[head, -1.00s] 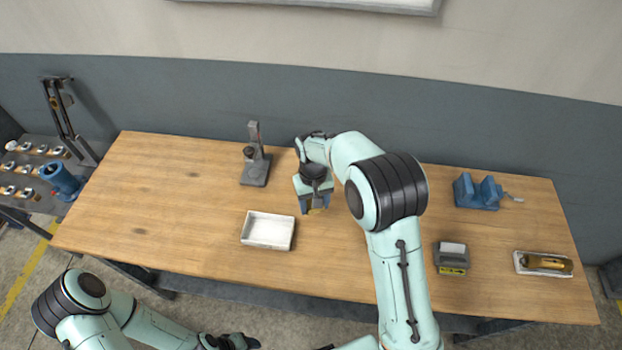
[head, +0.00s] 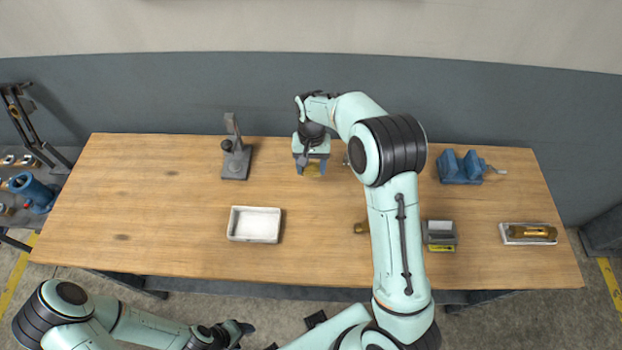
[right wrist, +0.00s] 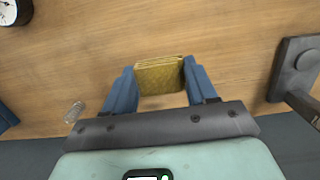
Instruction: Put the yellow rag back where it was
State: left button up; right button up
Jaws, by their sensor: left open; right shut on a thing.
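The yellow rag (right wrist: 160,78), a folded quilted pad, is held between the blue fingers of my right gripper (right wrist: 158,70) in the right wrist view. In the head view, the right gripper (head: 312,168) is over the back middle of the wooden table (head: 160,200), with the rag (head: 312,170) low between its fingers. I cannot tell whether the rag touches the table. My left gripper (head: 240,331) is open and empty, in front of the table's front edge.
A white tray (head: 255,225) is front left of the right gripper, and a grey stand (head: 235,160) is to its left. A brass piece (head: 361,228) is partly behind my right arm. A blue vise (head: 461,167), a grey-and-yellow device (head: 440,235) and a tray with a brass part (head: 528,233) are right.

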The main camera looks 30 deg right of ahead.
aim_at(311, 185)
notch_tip(311, 185, down, 7)
jog(key=shift+r, duration=0.1)
pick_arm(q)
jog(key=shift+s+f, duration=0.1)
jog(key=shift+f, duration=0.1)
